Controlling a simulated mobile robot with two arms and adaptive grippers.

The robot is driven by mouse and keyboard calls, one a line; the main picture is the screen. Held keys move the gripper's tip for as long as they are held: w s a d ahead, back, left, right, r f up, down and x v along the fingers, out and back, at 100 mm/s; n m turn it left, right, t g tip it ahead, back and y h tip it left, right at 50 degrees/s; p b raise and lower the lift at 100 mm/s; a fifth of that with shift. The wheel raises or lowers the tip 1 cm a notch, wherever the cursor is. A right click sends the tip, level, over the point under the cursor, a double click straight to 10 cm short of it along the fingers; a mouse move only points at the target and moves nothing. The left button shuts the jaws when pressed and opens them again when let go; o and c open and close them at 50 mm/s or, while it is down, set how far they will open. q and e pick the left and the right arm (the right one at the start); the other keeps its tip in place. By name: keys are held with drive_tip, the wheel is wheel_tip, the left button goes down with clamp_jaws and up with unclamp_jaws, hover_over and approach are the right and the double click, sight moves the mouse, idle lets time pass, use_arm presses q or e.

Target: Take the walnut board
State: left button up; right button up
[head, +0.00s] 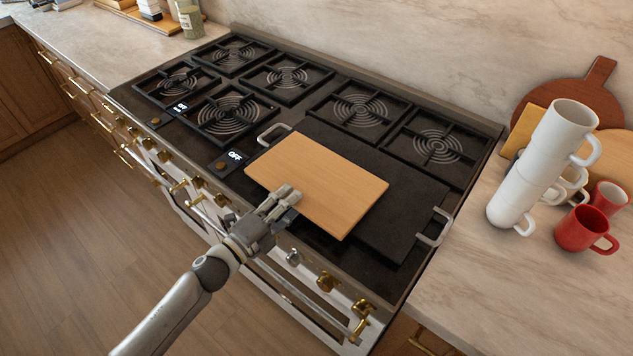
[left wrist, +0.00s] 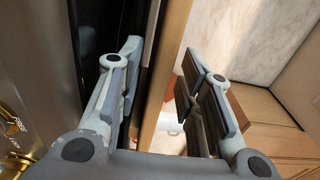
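A pale wooden board (head: 318,184) lies flat on the dark griddle plate of the stove, its near-left edge reaching over the front. My left gripper (head: 287,196) is at that near edge. In the left wrist view the fingers (left wrist: 165,85) stand apart with a board's edge (left wrist: 168,75) between them, so the gripper looks open around it. A dark reddish-brown round board with a handle (head: 590,92), the most walnut-like one, leans on the back wall at the right, partly hidden by mugs and other boards. My right gripper is not in view.
White mugs (head: 535,165) stand in a tall stack on the right counter beside red mugs (head: 582,228). A yellow board (head: 522,128) and a pale round board (head: 616,150) are behind them. The griddle has metal handles (head: 435,228). Brass knobs (head: 327,282) line the stove front.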

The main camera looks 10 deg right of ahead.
use_arm(q)
clamp_jaws()
drive_tip(key=shift+r, duration=0.2)
drive_tip(key=shift+r+p, duration=1.85)
drive_tip(key=shift+r, duration=0.15)
